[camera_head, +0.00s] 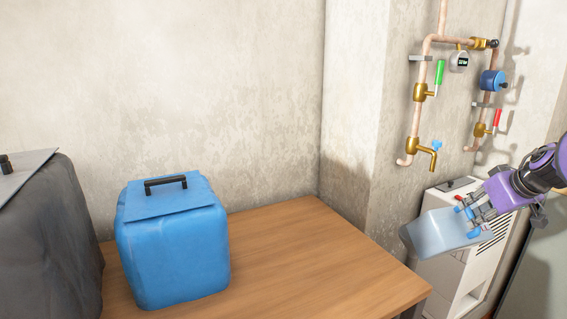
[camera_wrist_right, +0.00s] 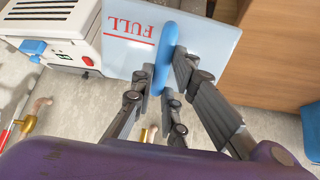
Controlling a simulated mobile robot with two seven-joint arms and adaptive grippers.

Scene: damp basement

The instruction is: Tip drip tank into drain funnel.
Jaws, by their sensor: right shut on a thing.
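The drip tank (camera_head: 440,234) is a translucent pale blue-grey container, held tilted in front of the white unit. In the right wrist view the tank (camera_wrist_right: 205,45) shows an upside-down red "FULL" mark and a line. My right gripper (camera_head: 474,212) is shut on the tank's blue handle (camera_wrist_right: 164,50); its fingers also show in the right wrist view (camera_wrist_right: 163,88). I cannot tell how much water is inside. No drain funnel is recognisable in either view. My left gripper is out of view.
A wooden table (camera_head: 320,250) carries a blue box (camera_head: 170,240) with a black handle and a dark grey covered thing (camera_head: 50,235). A white vented unit (camera_head: 455,265) stands right of the table. Copper pipes with valves (camera_head: 415,110) run up the wall.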

